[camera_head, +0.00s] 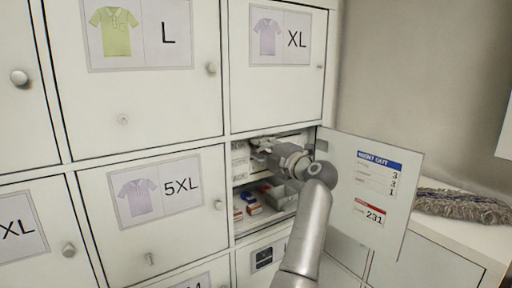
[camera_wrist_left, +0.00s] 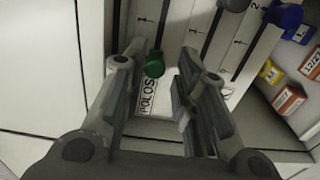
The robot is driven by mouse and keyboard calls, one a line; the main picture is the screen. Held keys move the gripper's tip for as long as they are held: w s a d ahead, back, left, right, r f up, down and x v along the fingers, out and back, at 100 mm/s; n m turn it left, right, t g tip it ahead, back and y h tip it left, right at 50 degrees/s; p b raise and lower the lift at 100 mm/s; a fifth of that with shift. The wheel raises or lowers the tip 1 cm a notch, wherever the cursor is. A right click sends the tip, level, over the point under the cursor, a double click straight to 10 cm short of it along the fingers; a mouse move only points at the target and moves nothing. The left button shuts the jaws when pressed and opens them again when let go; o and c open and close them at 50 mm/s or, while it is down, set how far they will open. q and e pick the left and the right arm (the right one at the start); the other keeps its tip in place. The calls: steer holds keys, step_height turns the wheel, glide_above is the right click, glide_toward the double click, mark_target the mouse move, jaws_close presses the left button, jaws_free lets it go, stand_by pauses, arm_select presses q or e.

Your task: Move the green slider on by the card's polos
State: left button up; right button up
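The green slider (camera_wrist_left: 154,66) shows in the left wrist view, low on its pale track, just above the POLOS label (camera_wrist_left: 148,96). Marks with small numbers run up the track. My left gripper (camera_wrist_left: 163,55) is open, its fingers on either side of the slider; I cannot tell whether either touches it. In the head view my left gripper (camera_head: 264,150) reaches into the open locker, and the slider is hidden. The card (camera_head: 377,187) on the open door has a blue header, possibly "NIGHT OUT", with rows 3, 3, 1 and a red-headed 231. My right gripper is not in view.
Several small boxes (camera_wrist_left: 289,99) lie farther right. The open locker door (camera_head: 405,225) stands right of my arm. Closed lockers (camera_head: 140,75) surround the opening. A grey mop head (camera_head: 462,206) lies on the right counter.

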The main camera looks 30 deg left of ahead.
arm_select(q)
steer(key=shift+a+r, duration=0.2)
steer(key=shift+r, duration=0.05)
steer(key=shift+c, duration=1)
jaws_close()
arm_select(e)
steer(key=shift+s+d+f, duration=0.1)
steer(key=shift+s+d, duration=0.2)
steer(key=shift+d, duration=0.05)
